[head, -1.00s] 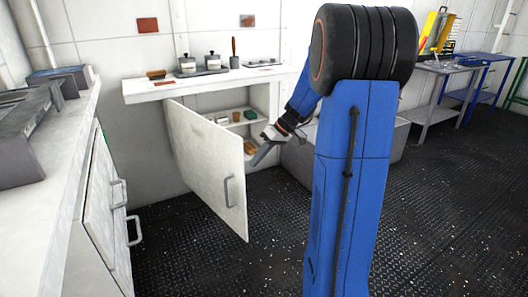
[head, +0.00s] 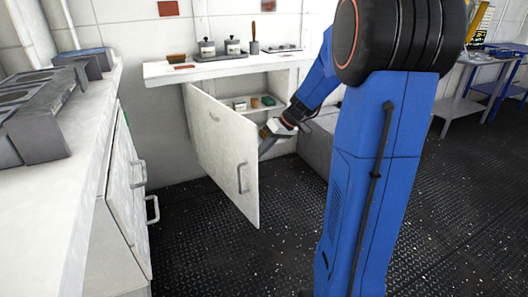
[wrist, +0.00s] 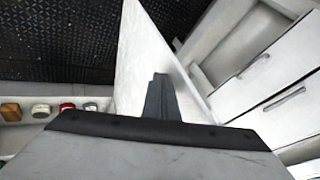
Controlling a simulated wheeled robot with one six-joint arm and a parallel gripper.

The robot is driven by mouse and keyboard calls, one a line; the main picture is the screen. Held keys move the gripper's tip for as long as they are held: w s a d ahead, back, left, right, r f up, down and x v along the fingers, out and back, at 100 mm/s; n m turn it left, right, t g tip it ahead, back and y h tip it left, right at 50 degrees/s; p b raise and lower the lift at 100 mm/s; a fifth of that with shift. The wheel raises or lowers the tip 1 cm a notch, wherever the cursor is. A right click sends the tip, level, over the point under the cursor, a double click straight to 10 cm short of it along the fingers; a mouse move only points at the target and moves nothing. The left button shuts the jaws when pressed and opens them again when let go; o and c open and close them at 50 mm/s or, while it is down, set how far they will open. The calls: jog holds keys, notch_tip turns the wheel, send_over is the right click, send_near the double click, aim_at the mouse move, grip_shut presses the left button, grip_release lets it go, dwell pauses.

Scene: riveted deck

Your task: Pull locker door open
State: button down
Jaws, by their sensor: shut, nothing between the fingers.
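The white locker door (head: 215,150) stands well open, swung out from the cabinet under the counter. Its grey bar handle (head: 242,178) is on the outer face near the free edge. My gripper (head: 265,148) is on the inner side of the door, close to its free edge, and not on the handle. In the wrist view the shut, empty fingers (wrist: 160,98) lie against or very near the white door panel (wrist: 140,55); contact is not certain.
A counter (head: 165,75) with canisters (head: 207,47) stands above the locker. Another white cabinet with handles (head: 152,208) is at the left. A grey box-like unit (head: 315,150) is right of the locker. The dark deck floor in front is clear.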

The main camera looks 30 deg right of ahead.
jog(key=a+m, duration=0.1)
jog(key=a, duration=1.3)
jog(key=shift+s+t, duration=0.3)
jog(key=shift+s, duration=0.15)
jog(key=shift+d, duration=0.15)
